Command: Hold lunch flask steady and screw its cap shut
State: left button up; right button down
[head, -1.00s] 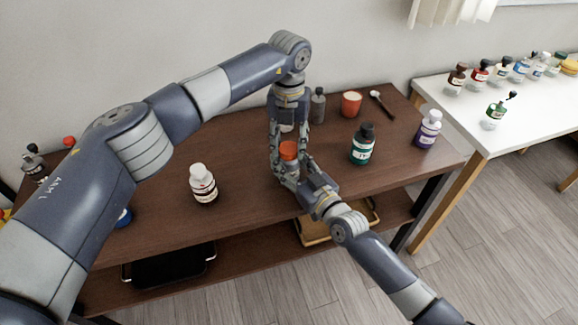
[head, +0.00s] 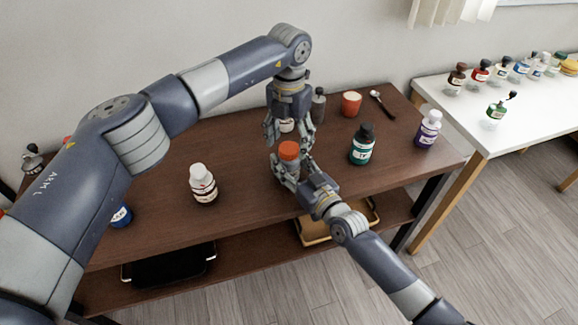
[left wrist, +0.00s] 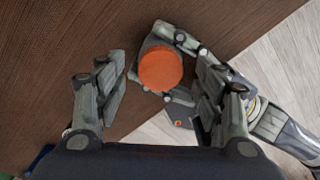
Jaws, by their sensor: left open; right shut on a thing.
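The lunch flask's orange cap (head: 289,150) sits at the top of the flask, in the middle of the dark wooden table. My right gripper (head: 287,170) is shut around the flask's body from the front right and hides most of it. My left gripper (head: 288,137) is open, pointing down, just above and behind the cap, with its fingers apart from it. In the left wrist view the cap (left wrist: 160,68) shows between my open left fingers (left wrist: 160,78), nearer the far side. I cannot tell how tightly the cap is seated.
A white-capped bottle (head: 203,184) stands left on the table. A grey bottle (head: 318,106), a red cup (head: 351,103), a green bottle (head: 362,145) and a purple-labelled bottle (head: 428,130) stand at the right.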

pick_arm(q)
notch_tip(320, 180, up, 11)
jog(key=shift+f, duration=0.15)
pick_arm(e)
jog(key=c, duration=0.7)
grip_release()
jog(key=shift+c, duration=0.2)
jog(key=shift+s, duration=0.1)
jog(key=v, duration=1.2)
jog(key=shift+f, duration=0.15)
